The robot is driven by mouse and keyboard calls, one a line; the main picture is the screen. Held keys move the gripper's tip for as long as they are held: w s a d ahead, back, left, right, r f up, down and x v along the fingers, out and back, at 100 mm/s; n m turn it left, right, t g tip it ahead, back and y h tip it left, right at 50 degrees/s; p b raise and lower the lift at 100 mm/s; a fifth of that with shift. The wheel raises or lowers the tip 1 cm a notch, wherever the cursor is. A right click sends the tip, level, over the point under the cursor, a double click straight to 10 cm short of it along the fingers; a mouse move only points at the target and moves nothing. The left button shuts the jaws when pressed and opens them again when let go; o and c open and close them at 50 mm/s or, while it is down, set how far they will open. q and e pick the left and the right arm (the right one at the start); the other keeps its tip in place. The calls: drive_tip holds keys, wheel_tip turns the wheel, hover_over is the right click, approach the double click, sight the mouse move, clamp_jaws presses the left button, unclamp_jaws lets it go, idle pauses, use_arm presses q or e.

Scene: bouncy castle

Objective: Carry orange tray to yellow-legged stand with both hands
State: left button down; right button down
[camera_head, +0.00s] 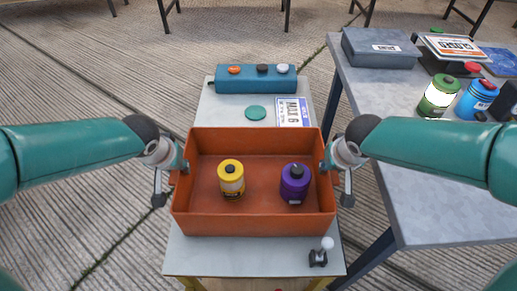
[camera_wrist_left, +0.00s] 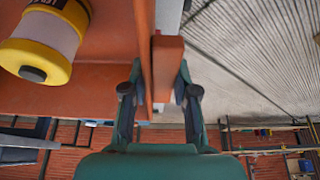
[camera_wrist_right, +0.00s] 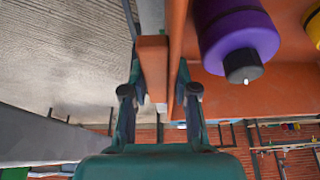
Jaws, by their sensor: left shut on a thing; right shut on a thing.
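The orange tray (camera_head: 255,222) is above or on the narrow grey-topped stand (camera_head: 210,256); I cannot tell if its bottom touches the top. Yellow legs (camera_head: 192,285) show under the stand's near edge. A yellow container (camera_head: 231,181) and a purple container (camera_head: 295,184) stand upright inside the tray. My left gripper (camera_head: 180,168) is shut on the tray's left side; the left wrist view shows its fingers around an orange handle block (camera_wrist_left: 168,70). My right gripper (camera_head: 328,167) is shut on the right side, around the matching handle block (camera_wrist_right: 153,70).
A teal box with knobs (camera_head: 256,79), a green disc (camera_head: 255,113) and a labelled card (camera_head: 292,111) lie on the stand behind the tray. A cluttered grey table (camera_head: 410,155) stands close on the right.

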use_arm(q)
drive_tip(key=shift+a+f, duration=0.15)
drive_tip(key=shift+f, duration=0.25)
use_arm(e)
drive_tip(key=shift+d+f, duration=0.1)
drive_tip(key=shift+f, duration=0.25)
use_arm(q)
drive_tip(key=c, duration=1.3)
unclamp_jaws()
use_arm(e)
drive_tip(key=c, duration=1.3)
unclamp_jaws()
drive_tip(key=shift+f, duration=0.1)
use_arm(q)
drive_tip(key=o, duration=0.4)
use_arm(e)
drive_tip(key=o, duration=0.4)
use_arm(q)
drive_tip(key=v, duration=1.1)
drive_tip(key=shift+s+r, duration=0.15)
drive_tip(key=shift+r, duration=0.1)
drive_tip(key=shift+s+r, duration=0.1)
drive_tip(key=shift+r, duration=0.05)
use_arm(e)
drive_tip(key=shift+s+r, duration=0.2)
drive_tip(key=shift+r, duration=0.45)
drive_tip(key=v, duration=1)
drive_tip(key=shift+s+r, duration=0.3)
